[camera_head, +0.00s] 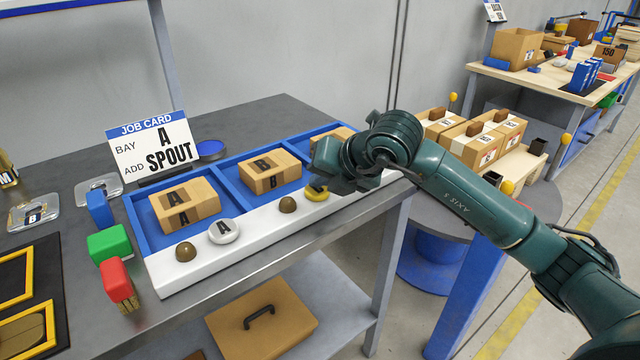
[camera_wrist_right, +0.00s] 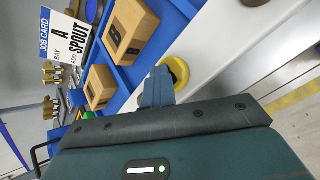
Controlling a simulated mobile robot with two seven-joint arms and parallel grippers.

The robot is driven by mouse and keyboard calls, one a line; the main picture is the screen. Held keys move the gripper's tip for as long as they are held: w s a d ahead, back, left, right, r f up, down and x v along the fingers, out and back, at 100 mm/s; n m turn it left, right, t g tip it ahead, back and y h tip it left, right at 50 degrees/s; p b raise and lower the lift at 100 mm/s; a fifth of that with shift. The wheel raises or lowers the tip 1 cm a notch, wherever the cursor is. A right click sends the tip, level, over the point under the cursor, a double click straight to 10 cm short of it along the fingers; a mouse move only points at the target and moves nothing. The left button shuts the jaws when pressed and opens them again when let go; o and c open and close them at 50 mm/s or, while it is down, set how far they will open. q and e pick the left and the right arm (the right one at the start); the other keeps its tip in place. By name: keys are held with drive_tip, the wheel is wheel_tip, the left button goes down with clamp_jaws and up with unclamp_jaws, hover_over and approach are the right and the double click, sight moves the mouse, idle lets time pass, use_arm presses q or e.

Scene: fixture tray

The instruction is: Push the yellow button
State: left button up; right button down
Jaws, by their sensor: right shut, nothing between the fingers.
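The yellow button (camera_head: 316,195) is a round yellow piece on the white strip (camera_head: 255,235) along the front of the blue tray. My right gripper (camera_head: 322,183) is shut and empty, over the yellow button and partly hiding it in the head view. In the right wrist view the shut fingertips (camera_wrist_right: 158,80) overlap the left side of the yellow button (camera_wrist_right: 179,72); whether they touch it I cannot tell. My left gripper is not in view.
Brown domes (camera_head: 288,205) (camera_head: 185,252) and a white disc marked A (camera_head: 224,231) sit along the strip. Boxes marked A (camera_head: 185,205) and B (camera_head: 270,175) lie in the blue tray (camera_head: 225,195). A job card (camera_head: 150,148) stands behind; green (camera_head: 108,243) and red (camera_head: 116,280) blocks lie left.

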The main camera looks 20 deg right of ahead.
sight(321, 191)
drive_tip(key=shift+s+f, duration=0.1)
drive_tip(key=shift+f, duration=0.3)
drive_tip(key=shift+r+p, duration=1.85)
drive_tip(key=shift+r, duration=1.5)
